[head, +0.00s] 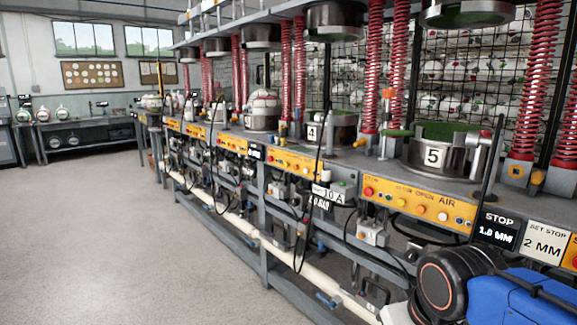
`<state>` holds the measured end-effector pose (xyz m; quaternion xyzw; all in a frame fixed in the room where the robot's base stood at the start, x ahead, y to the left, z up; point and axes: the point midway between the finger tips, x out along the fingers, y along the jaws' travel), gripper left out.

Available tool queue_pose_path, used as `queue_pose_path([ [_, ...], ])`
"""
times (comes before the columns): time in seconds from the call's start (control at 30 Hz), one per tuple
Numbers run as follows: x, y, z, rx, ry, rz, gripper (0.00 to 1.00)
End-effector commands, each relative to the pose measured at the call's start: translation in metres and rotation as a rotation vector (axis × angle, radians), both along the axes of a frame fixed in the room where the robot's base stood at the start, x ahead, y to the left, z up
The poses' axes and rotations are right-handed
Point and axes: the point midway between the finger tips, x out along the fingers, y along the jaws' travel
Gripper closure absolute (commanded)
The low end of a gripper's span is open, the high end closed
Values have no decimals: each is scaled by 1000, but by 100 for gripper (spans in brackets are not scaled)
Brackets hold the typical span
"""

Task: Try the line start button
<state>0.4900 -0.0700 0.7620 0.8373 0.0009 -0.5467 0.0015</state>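Yellow control panels with small round coloured buttons run along the front of the press bench. The nearest full panel (412,204) is below press 5 and reads "OPEN AIR", with a red button (368,191) at its left end. Another panel (292,162) is below press 4. A small grey box (342,188) is fixed between them, beside a "10 A" label. I cannot tell which control is the line start button, as the small lettering is unreadable. Part of my arm, blue and black, shows at the lower right. My gripper is not in view.
Press cup 5 (437,158) and press cup 4 (337,128) stand on the bench among red springs (536,80). Black cables hang before the panels. A pale pipe (237,222) runs low along the bench front. The grey floor (110,240) at left is clear.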

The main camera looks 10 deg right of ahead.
Motion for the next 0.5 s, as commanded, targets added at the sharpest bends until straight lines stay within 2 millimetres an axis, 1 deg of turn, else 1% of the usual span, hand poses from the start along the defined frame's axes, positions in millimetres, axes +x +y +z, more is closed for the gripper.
queue_pose_path([
  [0.43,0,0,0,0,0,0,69],
  [0.47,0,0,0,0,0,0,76],
  [0.5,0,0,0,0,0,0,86],
])
